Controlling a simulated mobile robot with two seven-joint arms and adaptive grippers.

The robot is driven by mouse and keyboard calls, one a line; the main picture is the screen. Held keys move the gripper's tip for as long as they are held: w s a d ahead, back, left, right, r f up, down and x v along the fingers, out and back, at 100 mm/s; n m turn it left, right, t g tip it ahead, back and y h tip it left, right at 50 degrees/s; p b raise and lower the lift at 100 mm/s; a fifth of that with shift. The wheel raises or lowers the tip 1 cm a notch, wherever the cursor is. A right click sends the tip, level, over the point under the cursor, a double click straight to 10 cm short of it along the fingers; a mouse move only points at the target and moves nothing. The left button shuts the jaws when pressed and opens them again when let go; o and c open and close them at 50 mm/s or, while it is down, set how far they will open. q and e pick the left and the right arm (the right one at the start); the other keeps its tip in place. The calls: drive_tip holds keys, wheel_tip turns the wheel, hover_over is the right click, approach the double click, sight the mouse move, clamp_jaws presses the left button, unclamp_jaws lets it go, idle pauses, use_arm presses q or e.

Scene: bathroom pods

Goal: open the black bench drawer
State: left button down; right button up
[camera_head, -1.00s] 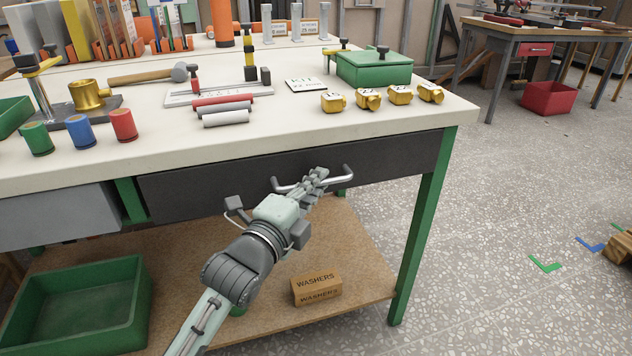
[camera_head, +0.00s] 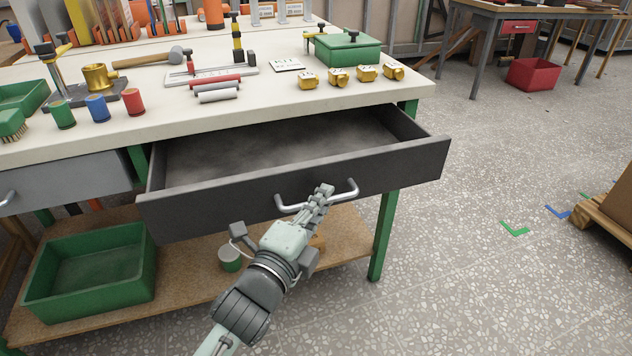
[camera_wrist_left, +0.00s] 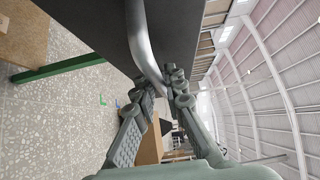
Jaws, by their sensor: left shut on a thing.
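The black bench drawer (camera_head: 400,172) is pulled well out from under the white worktop (camera_head: 150,121). Its inside (camera_head: 280,145) shows as dark and looks empty. A curved silver handle (camera_head: 290,206) is on its front. My left gripper (camera_head: 322,195) is shut on the handle near its middle. In the left wrist view the handle (camera_wrist_left: 143,40) runs down between the fingers of my left gripper (camera_wrist_left: 162,95), with the dark drawer front (camera_wrist_left: 180,30) behind it. My right gripper is not in view.
Gold blocks (camera_head: 338,78), a green box (camera_head: 345,50) and coloured cylinders (camera_head: 97,108) stand on the worktop. A green bin (camera_head: 90,275) sits on the lower shelf. A grey drawer (camera_head: 65,182) is at left, shut. Floor at right is clear near the bench.

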use_arm(q)
drive_tip(key=shift+s+d+p, duration=0.1)
drive_tip(key=shift+s+d, duration=0.2)
drive_tip(key=shift+s, duration=0.6)
drive_tip(key=shift+s+d+p, duration=0.1)
drive_tip(key=shift+s+d, duration=0.15)
drive_tip(key=shift+s, duration=0.6)
drive_tip(key=shift+s+d+p, duration=0.1)
drive_tip(key=shift+s+d, duration=0.2)
drive_tip(key=shift+s, duration=0.6)
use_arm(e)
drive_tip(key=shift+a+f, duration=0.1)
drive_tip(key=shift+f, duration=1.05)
use_arm(q)
drive_tip(key=c, duration=1.6)
unclamp_jaws()
drive_tip(key=shift+o, duration=0.2)
drive_tip(key=shift+s, duration=0.1)
drive_tip(key=v, duration=1.2)
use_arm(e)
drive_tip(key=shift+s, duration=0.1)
